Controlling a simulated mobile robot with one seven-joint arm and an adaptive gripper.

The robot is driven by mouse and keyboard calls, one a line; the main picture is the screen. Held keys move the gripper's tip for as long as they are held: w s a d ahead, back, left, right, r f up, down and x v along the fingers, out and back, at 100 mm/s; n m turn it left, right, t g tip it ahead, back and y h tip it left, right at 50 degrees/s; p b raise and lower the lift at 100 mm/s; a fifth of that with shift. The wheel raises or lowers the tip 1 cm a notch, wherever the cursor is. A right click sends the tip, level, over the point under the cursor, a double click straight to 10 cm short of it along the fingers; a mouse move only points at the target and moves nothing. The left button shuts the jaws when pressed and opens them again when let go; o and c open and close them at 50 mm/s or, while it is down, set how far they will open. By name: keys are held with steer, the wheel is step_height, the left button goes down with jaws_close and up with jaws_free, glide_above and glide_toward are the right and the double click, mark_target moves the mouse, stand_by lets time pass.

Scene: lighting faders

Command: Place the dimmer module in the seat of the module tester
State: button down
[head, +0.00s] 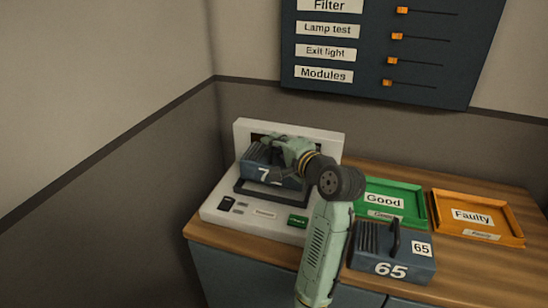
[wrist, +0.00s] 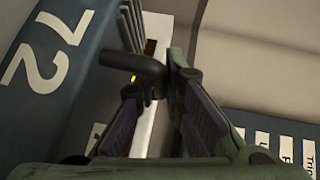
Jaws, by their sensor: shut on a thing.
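The dark blue dimmer module (head: 257,166) is at the white module tester (head: 221,211), at or just over its dark-framed seat (head: 248,192). I cannot tell whether it rests fully in the seat. The head view shows a "7" on its front; the wrist view shows the module (wrist: 50,85) marked "72" at left. My gripper (head: 277,150) is above the module, shut on its black handle (wrist: 133,66). In the wrist view the handle's end runs between my gripper's jaws (wrist: 160,84). My gripper hides the module's right part in the head view.
A second module (head: 366,262) marked "65" stands on the wooden counter (head: 466,270), right of my arm. Behind it lie a green "Good" tray (head: 420,205) and an orange "Faulty" tray (head: 516,237). A dark panel of labelled faders (head: 360,65) hangs on the wall.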

mark_target(274, 158)
steer(key=shift+f+b, duration=1.7)
steer(key=shift+b, duration=0.25)
steer(key=shift+r, duration=0.1)
steer(key=c, duration=2.1)
jaws_free()
steer(key=shift+f, duration=0.2)
steer(key=o, duration=0.4)
steer(key=shift+s+r, duration=0.1)
steer(key=b+v, duration=0.2)
steer(key=v, duration=1)
steer(key=shift+r, duration=0.1)
